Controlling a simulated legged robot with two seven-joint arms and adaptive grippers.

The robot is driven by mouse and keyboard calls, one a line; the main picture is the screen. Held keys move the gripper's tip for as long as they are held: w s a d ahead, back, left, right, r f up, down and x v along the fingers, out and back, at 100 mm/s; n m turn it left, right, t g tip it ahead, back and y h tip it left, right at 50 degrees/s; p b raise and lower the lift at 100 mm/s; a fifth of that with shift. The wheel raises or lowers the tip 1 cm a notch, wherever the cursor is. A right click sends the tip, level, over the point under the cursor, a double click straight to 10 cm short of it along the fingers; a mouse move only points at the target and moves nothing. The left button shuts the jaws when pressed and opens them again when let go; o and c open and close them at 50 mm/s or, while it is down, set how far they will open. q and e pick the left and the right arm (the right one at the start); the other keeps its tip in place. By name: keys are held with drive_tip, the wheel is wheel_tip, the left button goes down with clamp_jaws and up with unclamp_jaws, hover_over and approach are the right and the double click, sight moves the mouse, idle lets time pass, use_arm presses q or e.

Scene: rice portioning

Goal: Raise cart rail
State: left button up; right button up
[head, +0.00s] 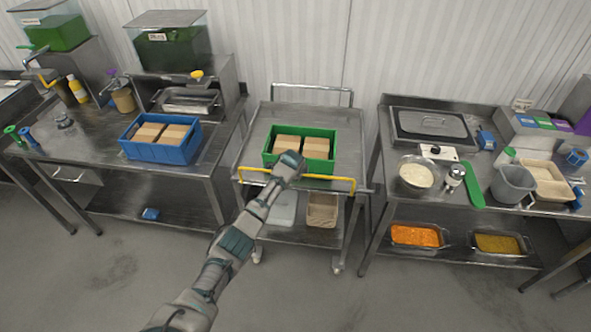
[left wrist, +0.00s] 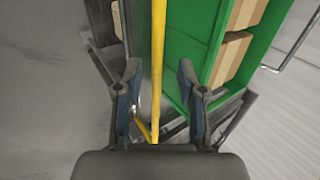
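The cart rail (head: 330,183) is a yellow bar along the front edge of the steel cart (head: 345,140). A green crate (head: 333,150) holding brown boxes (head: 316,144) stands on the cart top just behind the rail. My left gripper (head: 292,158) is above the rail and the crate's front side, hiding part of both. In the left wrist view my left gripper (left wrist: 158,100) is open, with a finger on each side of the yellow rail (left wrist: 158,50). Neither finger appears to touch the rail. My right gripper is not in view.
A bench with a blue crate (head: 128,148) is left of the cart. A bench with a rice bowl (head: 417,173) and a grey tub (head: 513,184) is right. The cart's lower shelf holds bins (head: 322,211). Open floor (head: 400,300) lies in front.

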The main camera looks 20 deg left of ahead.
use_arm(q)
drive_tip(key=a+v, duration=0.1)
drive_tip(key=v, duration=0.5)
drive_tip(key=shift+s+d+r, duration=0.3)
drive_tip(key=shift+d+r, duration=0.05)
drive_tip(key=shift+f, duration=0.1)
